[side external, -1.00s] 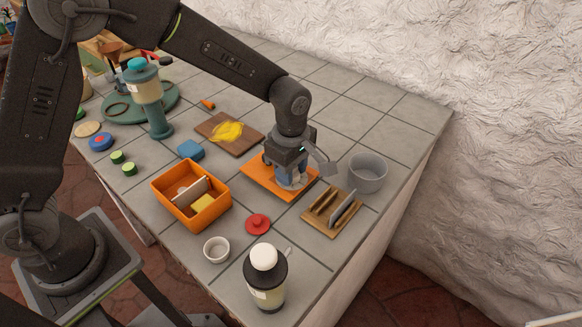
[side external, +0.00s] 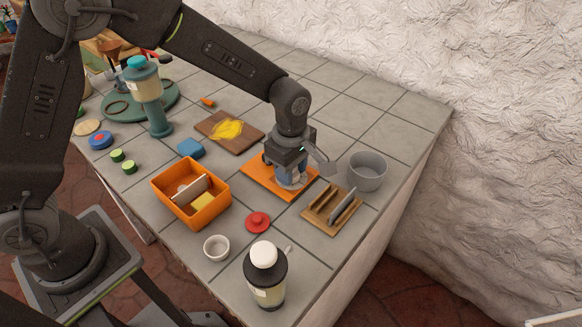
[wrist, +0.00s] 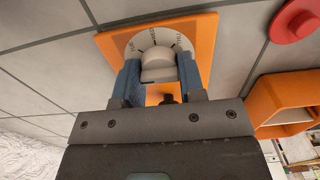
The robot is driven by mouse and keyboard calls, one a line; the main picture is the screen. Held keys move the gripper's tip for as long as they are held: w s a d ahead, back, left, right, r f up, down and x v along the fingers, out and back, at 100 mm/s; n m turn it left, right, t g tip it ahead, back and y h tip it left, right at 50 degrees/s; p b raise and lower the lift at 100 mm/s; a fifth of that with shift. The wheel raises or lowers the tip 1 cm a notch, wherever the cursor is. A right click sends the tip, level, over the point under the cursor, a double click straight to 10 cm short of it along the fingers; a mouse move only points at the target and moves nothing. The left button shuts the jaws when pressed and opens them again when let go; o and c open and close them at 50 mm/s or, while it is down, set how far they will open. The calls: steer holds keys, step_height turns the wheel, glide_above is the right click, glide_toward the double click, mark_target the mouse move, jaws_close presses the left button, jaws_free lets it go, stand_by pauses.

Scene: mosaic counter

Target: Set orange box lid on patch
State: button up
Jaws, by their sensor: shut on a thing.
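The orange lid (side external: 256,176) is a flat rectangular panel lying at or just above the grey tiles; I cannot tell if it touches them. In the wrist view the orange lid (wrist: 207,50) carries a white disc with dark markings and a pale knob (wrist: 158,67). My gripper (side external: 291,181) is over its middle, pointing down. In the wrist view its blue fingers (wrist: 160,76) are shut on the knob, one on each side. The open orange box (side external: 217,207) stands to the left, holding a yellow block and a pale upright piece. I cannot make out a separate patch.
A wooden rack (side external: 322,218) and a grey pot (side external: 367,170) stand close on the right. A red lid (side external: 257,222), a white cup (side external: 216,247) and a bottle (side external: 266,285) are nearer the front. A brown board (side external: 213,126) and blue block (side external: 191,148) lie behind left.

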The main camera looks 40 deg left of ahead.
steer(key=o, duration=1.1)
steer(key=shift+r, duration=3.55)
